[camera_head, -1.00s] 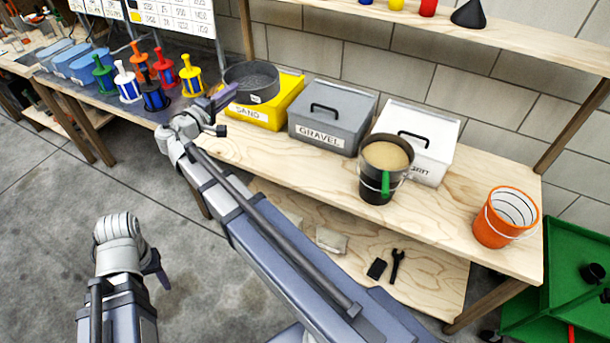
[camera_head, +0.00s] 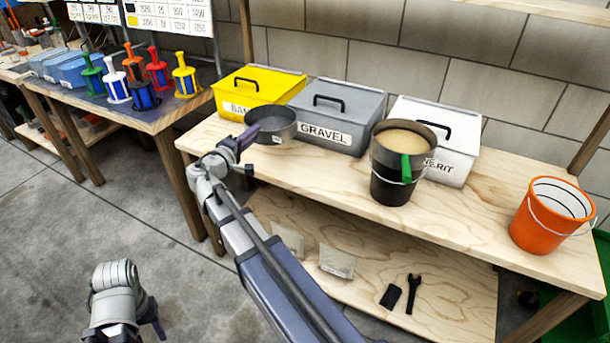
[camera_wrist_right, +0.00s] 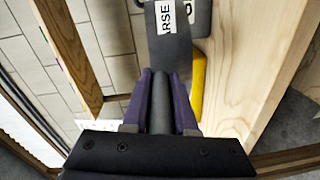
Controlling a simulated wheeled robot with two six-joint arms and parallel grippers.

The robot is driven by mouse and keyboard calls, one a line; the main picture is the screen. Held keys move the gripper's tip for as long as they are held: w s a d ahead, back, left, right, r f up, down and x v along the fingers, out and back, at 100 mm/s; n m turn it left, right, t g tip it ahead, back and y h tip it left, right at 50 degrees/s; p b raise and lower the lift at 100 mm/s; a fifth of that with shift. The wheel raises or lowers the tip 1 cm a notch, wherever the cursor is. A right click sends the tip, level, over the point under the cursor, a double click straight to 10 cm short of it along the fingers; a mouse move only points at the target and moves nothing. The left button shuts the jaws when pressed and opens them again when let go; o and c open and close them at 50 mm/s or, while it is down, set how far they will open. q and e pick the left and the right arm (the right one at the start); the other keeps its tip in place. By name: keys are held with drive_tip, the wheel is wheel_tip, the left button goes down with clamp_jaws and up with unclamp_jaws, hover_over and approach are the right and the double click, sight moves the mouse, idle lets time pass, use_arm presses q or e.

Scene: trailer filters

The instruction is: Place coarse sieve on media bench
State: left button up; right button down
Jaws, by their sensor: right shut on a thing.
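The coarse sieve (camera_head: 271,126) is a round, dark grey pan at the left part of the plywood media bench (camera_head: 330,178), in front of the sand and gravel bins. I cannot tell whether its underside touches the bench top. My right gripper (camera_head: 243,142) is shut on the sieve's handle at its left side. The right wrist view shows the purple fingers (camera_wrist_right: 160,85) closed around the handle and part of a white label on the sieve (camera_wrist_right: 168,45). My left gripper (camera_head: 155,322) is low at the left, away from the bench, and its jaw opening is not clear.
A yellow sand bin (camera_head: 240,90), grey gravel bin (camera_head: 365,105) and white bin (camera_head: 462,160) line the back. A dark bucket of sand (camera_head: 390,185) and an orange bucket (camera_head: 535,232) stand on the bench. Colored filters stand on the left bench (camera_head: 185,113).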

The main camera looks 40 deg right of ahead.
drive_tip(key=shift+f, duration=0.1)
wheel_tip(320, 180, down, 6)
drive_tip(key=b, duration=0.6)
drive_tip(key=shift+f, duration=0.15)
wheel_tip(320, 180, down, 4)
drive_tip(key=b, duration=0.4)
drive_tip(key=shift+r, duration=0.2)
drive_tip(key=shift+f, duration=0.15)
drive_tip(key=c, duration=0.7)
unclamp_jaws()
